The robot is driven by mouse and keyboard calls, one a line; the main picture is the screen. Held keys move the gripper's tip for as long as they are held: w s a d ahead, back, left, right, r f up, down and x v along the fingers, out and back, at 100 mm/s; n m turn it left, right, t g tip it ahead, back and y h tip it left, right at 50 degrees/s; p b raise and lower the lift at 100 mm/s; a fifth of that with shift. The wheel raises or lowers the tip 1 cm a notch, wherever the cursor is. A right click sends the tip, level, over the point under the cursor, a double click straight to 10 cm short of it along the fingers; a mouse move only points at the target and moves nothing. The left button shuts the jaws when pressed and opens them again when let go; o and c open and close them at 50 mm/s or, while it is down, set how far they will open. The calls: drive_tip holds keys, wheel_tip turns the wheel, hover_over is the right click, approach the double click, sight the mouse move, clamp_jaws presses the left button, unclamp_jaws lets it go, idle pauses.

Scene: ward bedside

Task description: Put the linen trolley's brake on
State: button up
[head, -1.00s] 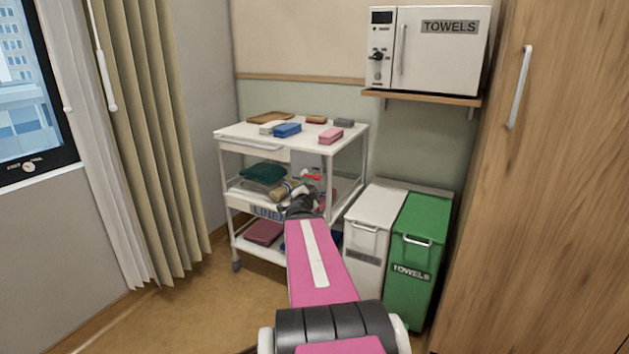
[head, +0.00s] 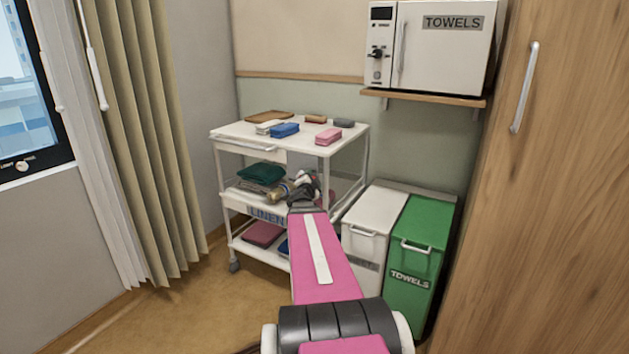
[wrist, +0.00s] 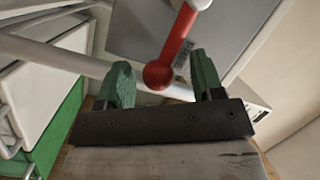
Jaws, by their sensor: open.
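The white linen trolley (head: 231,132) stands against the back wall, with a LINEN label on its middle shelf. Its brake lever, a red bar (wrist: 178,45) with a round red knob and a white end, shows against a grey panel in the wrist view. My gripper (wrist: 161,74) is open, its two green fingers appearing either side of the red knob. I cannot tell whether they touch it. In the head view my gripper (head: 304,184) is at the trolley's right side, and my wrist hides most of the lever.
Folded items, including a blue one (head: 285,130) and a pink one (head: 328,137), lie on the trolley top. A white bin (head: 368,220) and a green TOWELS bin (head: 423,240) stand close on the right. A TOWELS cabinet (head: 440,50) sits on a shelf above. Floor is clear at front left.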

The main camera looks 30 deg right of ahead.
clamp_jaws()
drive_tip(key=shift+f, duration=0.15)
drive_tip(key=shift+w+a+f+m+t+h, duration=0.15)
drive_tip(key=shift+f+m, duration=0.25)
drive_tip(key=shift+m, duration=0.3)
drive_tip(key=shift+d+f+m+t+h, duration=0.15)
drive_tip(key=shift+f+m, duration=0.25)
drive_tip(key=shift+m, duration=0.3)
drive_tip(key=shift+a, duration=0.1)
unclamp_jaws()
